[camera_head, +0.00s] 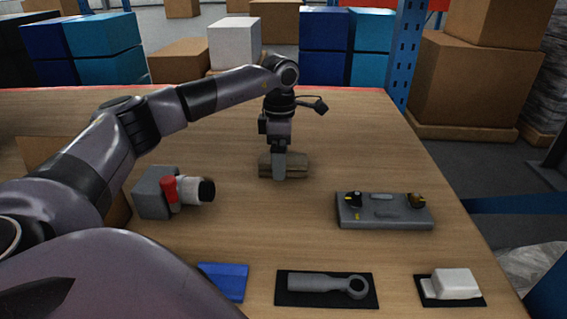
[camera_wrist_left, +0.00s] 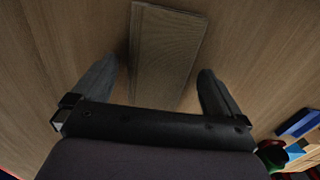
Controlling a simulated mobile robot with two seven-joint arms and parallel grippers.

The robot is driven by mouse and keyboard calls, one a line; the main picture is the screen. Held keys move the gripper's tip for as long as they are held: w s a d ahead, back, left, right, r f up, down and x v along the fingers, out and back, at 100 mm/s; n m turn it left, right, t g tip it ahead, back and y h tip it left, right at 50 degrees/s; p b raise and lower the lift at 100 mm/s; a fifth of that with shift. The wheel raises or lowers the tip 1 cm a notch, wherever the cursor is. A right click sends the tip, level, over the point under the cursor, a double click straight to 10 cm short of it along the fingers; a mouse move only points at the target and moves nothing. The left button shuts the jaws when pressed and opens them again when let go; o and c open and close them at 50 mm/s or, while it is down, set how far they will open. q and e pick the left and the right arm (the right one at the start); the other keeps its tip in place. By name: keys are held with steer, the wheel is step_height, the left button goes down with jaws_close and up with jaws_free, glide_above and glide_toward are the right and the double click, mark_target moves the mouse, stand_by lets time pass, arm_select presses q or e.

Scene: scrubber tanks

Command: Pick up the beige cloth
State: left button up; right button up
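The beige cloth (camera_head: 298,166) looks like a flat brownish folded block on the wooden table, near the middle of the head view. My left gripper (camera_head: 280,175) points down at it, and its finger hides part of the cloth's front side. In the left wrist view the cloth (camera_wrist_left: 166,50) runs between the two spread fingers of my left gripper (camera_wrist_left: 158,68). A gap shows on each side, so the gripper is open and not closed on the cloth. The exact fingertip height over the table is hard to tell. My right gripper is not in view.
A grey block with a red and black fitting (camera_head: 158,192) stands left of the cloth. A grey panel with knobs (camera_head: 385,212) lies to the right. In front lie a blue pad (camera_head: 226,281), a grey wrench-like tool (camera_head: 322,284) and a white block (camera_head: 452,283).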

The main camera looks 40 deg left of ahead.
arm_select(q)
steer(key=c, duration=1)
steer(key=shift+r, duration=0.1)
step_height(320, 180, up, 20)
steer(key=p, duration=0.2)
steer(key=shift+p, duration=0.35)
steer(key=shift+o, duration=1)
steer(key=shift+c, duration=0.5)
